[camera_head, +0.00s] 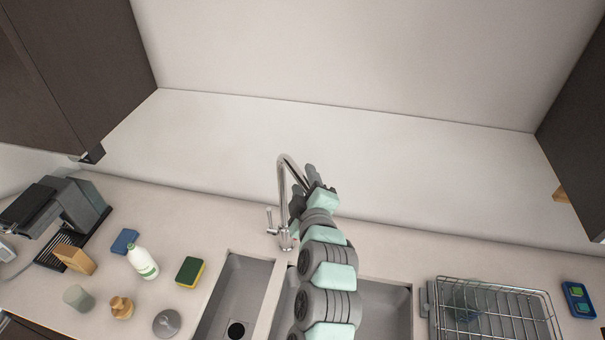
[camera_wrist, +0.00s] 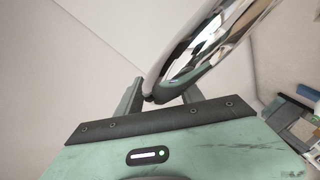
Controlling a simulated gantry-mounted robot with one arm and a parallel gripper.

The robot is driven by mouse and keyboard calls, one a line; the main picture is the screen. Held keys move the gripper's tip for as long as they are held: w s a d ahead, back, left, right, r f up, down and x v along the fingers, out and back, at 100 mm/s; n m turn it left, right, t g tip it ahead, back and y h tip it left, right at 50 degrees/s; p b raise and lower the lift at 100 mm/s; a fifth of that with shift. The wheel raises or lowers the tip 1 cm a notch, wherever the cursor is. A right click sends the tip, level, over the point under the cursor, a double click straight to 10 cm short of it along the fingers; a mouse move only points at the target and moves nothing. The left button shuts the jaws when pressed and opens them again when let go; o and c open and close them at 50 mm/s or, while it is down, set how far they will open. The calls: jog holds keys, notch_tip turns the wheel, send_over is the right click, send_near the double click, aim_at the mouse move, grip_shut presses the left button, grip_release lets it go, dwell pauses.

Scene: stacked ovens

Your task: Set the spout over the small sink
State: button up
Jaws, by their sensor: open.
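The chrome spout (camera_head: 284,180) rises from the faucet base (camera_head: 285,238) behind the sinks and arches toward the right, over the large sink side. The small sink (camera_head: 236,300) is the narrow left basin with a dark drain. The large sink (camera_head: 385,305) is to its right, partly hidden by my arm. My gripper (camera_head: 307,178) is raised beside the right side of the spout's arch. In the wrist view, my gripper (camera_wrist: 158,98) is open, and the shiny spout (camera_wrist: 205,45) passes close in front of its fingers. I cannot tell whether they touch.
A wire dish rack (camera_head: 490,310) stands right of the large sink. A sponge (camera_head: 190,271), a white bottle (camera_head: 142,262) and other small items stand on the left counter, with a coffee machine (camera_head: 65,210) at far left. The wall is close behind the faucet.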

jog(key=shift+f, duration=0.1)
jog(key=shift+c, duration=0.3)
grip_shut()
dwell(1.1)
